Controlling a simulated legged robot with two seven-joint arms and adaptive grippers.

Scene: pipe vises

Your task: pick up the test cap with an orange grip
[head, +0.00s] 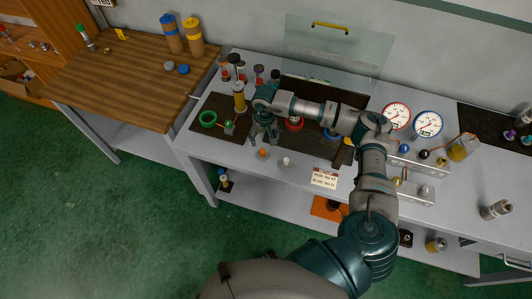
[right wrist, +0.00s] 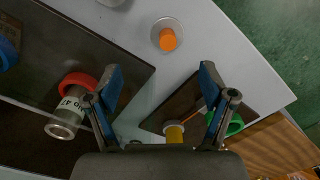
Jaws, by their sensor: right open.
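The test cap with an orange grip (head: 262,154) stands on the grey bench near its front edge. In the right wrist view the cap (right wrist: 167,39) shows from above as an orange knob on a pale round disc. My right gripper (head: 264,132) hangs over the bench just behind the cap, apart from it. In the right wrist view my right gripper (right wrist: 161,72) is open, with nothing between its fingertips, and the cap lies beyond them. My left gripper is not in view.
A cap with a pale grip (head: 286,162) stands right of the orange one. Behind are a green ring (head: 208,119), a yellow cylinder (head: 239,97) and a red ring (head: 294,124) on dark mats. A small sign (head: 324,178) stands at the front edge.

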